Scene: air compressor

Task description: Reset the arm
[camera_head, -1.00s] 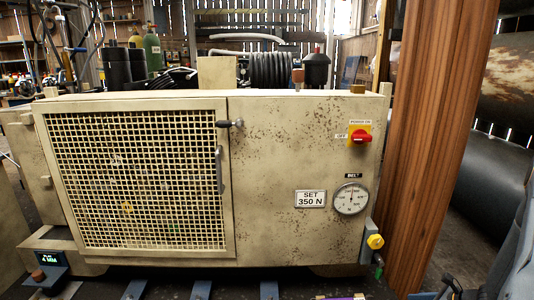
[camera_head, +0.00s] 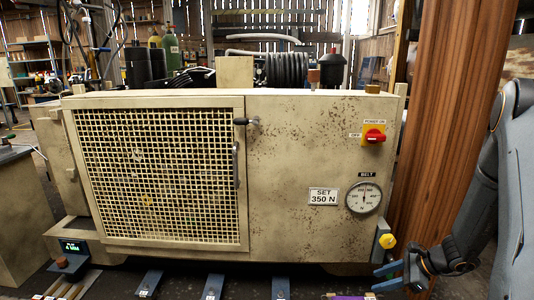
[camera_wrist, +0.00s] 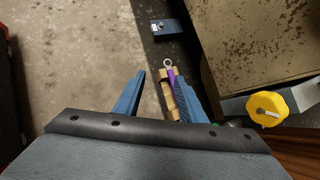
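My gripper (camera_head: 387,277) shows at the lower right of the head view, low beside the compressor's right corner. In the wrist view my gripper (camera_wrist: 160,95) has its two blue fingers spread apart with nothing held between them. The air compressor (camera_head: 285,180) is a beige, rust-specked cabinet with a mesh door (camera_head: 158,175), a red power switch (camera_head: 374,136) and a belt gauge (camera_head: 364,198). A yellow knob (camera_head: 388,241) is just above my gripper; in the wrist view the knob (camera_wrist: 267,109) is right of the fingers.
A wooden block with a purple part and a metal ring (camera_wrist: 168,90) lies below and beyond the fingers. A blue bracket (camera_wrist: 168,29) is farther off. A brown wooden post (camera_head: 455,130) stands right of the cabinet. Concrete floor (camera_wrist: 80,60) is clear at left in the wrist view.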

